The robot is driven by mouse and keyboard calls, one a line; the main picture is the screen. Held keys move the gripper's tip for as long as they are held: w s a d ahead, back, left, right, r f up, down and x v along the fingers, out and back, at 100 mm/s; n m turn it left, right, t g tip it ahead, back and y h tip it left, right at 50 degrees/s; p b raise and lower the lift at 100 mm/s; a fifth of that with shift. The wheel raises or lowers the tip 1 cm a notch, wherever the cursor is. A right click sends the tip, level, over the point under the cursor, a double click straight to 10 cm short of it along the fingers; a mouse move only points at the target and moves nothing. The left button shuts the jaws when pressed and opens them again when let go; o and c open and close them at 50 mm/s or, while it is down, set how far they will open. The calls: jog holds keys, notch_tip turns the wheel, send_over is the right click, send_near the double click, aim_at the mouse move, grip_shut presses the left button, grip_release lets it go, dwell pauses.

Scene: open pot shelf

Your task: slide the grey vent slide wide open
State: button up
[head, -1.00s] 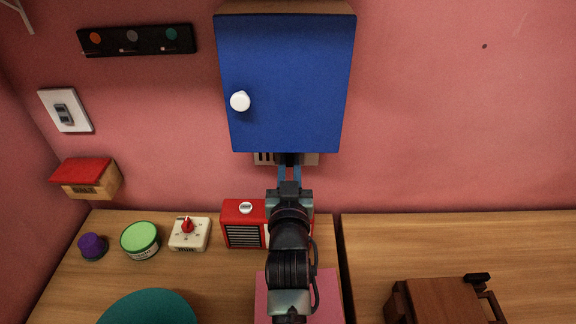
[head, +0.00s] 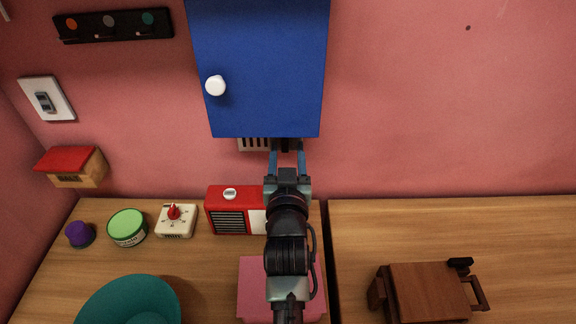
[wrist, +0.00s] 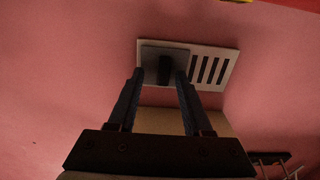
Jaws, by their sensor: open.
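The vent (head: 255,145) is a pale plate with dark slots on the wall, just under the blue cabinet. In the wrist view its slotted part (wrist: 230,66) is uncovered on the right, and the grey vent slide (wrist: 150,53) covers the left part. The slide has a dark upright knob (wrist: 165,70). My gripper (head: 286,150) reaches up to the vent from below. In the wrist view my gripper (wrist: 160,76) is open, with one finger on each side of the knob. The right finger looks close to the knob; I cannot tell whether it touches.
The blue cabinet (head: 262,65) with a white knob hangs right above the vent. A red radio (head: 228,212) stands on the counter below, beside my arm. A pink box (head: 250,288) is under my arm. The wall to the right is clear.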

jog(key=s+b, duration=0.1)
jog(key=s, duration=1.1)
jog(key=shift+s, duration=0.35)
